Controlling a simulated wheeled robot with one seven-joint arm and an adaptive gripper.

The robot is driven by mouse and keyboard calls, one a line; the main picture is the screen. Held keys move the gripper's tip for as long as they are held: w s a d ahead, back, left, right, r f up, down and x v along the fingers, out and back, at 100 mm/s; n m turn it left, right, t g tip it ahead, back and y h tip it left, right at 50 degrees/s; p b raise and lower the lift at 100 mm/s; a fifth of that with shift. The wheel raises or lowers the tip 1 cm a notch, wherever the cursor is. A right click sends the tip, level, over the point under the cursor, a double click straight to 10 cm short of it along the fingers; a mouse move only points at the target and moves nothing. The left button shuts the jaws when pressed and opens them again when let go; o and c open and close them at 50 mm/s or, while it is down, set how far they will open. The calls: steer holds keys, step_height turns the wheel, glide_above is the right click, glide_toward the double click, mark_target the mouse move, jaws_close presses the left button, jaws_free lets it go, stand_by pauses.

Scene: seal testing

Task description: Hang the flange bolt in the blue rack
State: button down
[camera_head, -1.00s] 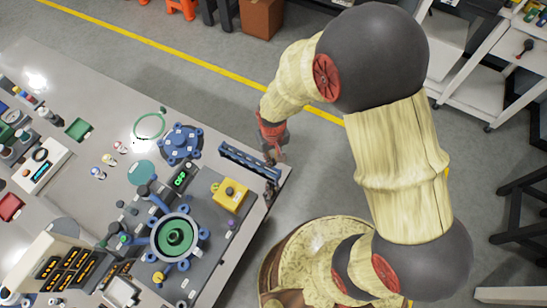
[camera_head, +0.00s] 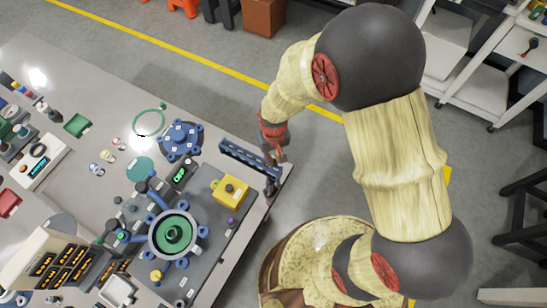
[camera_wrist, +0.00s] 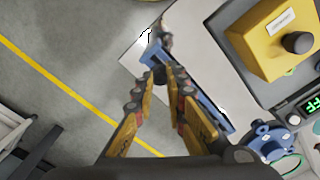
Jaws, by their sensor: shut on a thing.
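The blue rack (camera_head: 243,155) is a long slotted bar at the table's right corner. It also shows in the wrist view (camera_wrist: 213,116), running diagonally past my fingertips. My gripper (camera_head: 273,158) is at the rack's right end; in the wrist view my fingers (camera_wrist: 163,77) point at that end. My gripper is shut on the flange bolt, of which little shows between the fingertips. A small dark grey shape (camera_head: 270,188) shows just below the rack's end; I cannot tell whether it is part of the bolt. Whether the bolt touches the rack is unclear.
A yellow box with a dark button (camera_head: 230,191) stands close to the rack. A blue flange (camera_head: 181,141) lies left of the rack, and a round blue-green fixture (camera_head: 174,236) sits nearer. The table's edge is close to the rack, with open floor beyond.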

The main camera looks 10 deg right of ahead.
steer(key=shift+f+b, duration=0.55)
steer(key=shift+f, duration=0.35)
steer(key=shift+f, duration=0.15)
steer(key=shift+f+b, duration=0.3)
steer(key=shift+f, duration=0.15)
steer(key=shift+f+b, duration=0.4)
steer(key=shift+f, duration=0.35)
stand_by(0.9)
steer(key=c, duration=1.7)
jaws_free()
steer(key=shift+c, duration=0.2)
steer(key=shift+r, duration=0.1)
steer(key=shift+r+p, duration=1.95)
steer(key=shift+r, duration=0.5)
